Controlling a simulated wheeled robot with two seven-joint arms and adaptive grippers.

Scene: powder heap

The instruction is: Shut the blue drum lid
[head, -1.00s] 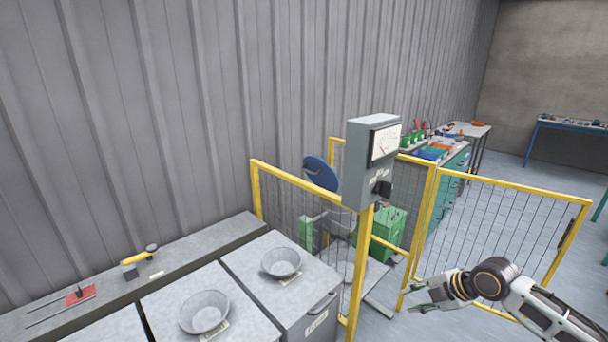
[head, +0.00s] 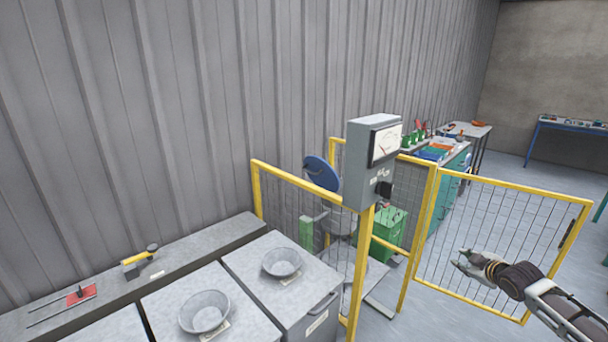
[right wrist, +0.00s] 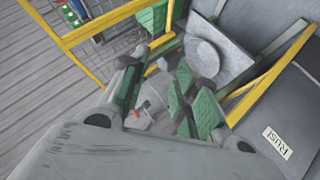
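The blue drum lid (head: 322,173) stands raised and tilted behind the yellow fence, close to the corrugated wall, in the head view. A grey drum-like shape (head: 340,221) shows below it, partly hidden by the mesh and the post. My right gripper (head: 461,262) is in front of the mesh gate at the right, well apart from the lid and holding nothing. In the right wrist view its green-padded fingers (right wrist: 162,92) are spread. I cannot make out the blue lid in that view. My left gripper is not in view.
A green crate (head: 385,232) is behind the fence. Grey bins with bowls (head: 204,311) are at front left. Floor is clear at right.

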